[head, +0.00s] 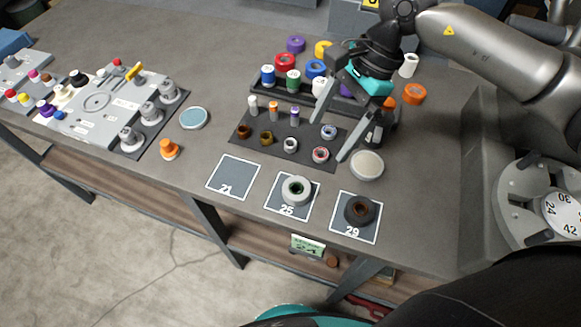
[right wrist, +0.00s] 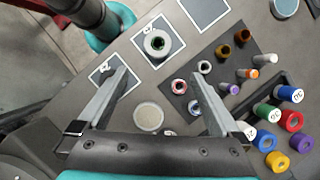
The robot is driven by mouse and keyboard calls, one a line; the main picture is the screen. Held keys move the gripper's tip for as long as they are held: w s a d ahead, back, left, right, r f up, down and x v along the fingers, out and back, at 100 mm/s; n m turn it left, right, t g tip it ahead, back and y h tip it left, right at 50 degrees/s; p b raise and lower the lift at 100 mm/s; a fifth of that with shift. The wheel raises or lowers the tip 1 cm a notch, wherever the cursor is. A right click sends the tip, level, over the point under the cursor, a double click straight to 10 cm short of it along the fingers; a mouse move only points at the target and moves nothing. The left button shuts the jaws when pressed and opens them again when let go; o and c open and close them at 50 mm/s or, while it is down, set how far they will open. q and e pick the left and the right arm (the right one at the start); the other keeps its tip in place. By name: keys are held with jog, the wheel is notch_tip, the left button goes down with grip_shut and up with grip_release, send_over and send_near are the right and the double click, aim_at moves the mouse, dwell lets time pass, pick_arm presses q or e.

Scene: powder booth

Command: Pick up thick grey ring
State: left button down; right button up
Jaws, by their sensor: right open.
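A thick grey ring (head: 303,181) lies flat on the square pad marked 25 (head: 275,205), with a green centre showing in its hole. It also shows in the right wrist view (right wrist: 148,46), beyond the fingertips and near the middle of the gap between them. My right gripper (head: 330,139) is open and empty, above the table behind the pads, and apart from the ring. Its two fingers also show in the right wrist view (right wrist: 158,76). My left gripper is not in view.
A dark brown ring (head: 372,213) lies on the pad marked 29 (head: 345,232); the pad marked 21 (head: 225,183) is empty. A pale round disc (head: 367,165) lies under my right gripper. A dark mat (head: 262,150) with several small parts and a rack of coloured spools (head: 293,82) stand behind.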

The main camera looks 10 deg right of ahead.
send_near(300, 184)
jog(key=x, duration=0.3)
jog(key=shift+s+a+f, duration=0.15)
jog(key=shift+s+a, duration=0.05)
jog(key=shift+s, duration=0.1)
jog(key=shift+a+f, duration=0.15)
jog(key=shift+f, duration=0.25)
jog(key=x, duration=0.4)
jog(key=shift+s+a+f+p, duration=0.2)
jog(key=shift+a+p, duration=0.1)
jog(key=shift+p, duration=0.1)
jog(key=shift+a+f, duration=0.1)
jog(key=shift+f, duration=0.15)
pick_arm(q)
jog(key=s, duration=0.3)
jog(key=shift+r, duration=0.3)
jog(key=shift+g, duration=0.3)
pick_arm(e)
jog(key=c, duration=0.3)
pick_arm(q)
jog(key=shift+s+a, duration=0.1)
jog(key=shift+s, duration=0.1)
pick_arm(e)
jog(key=shift+w, duration=0.1)
grip_shut()
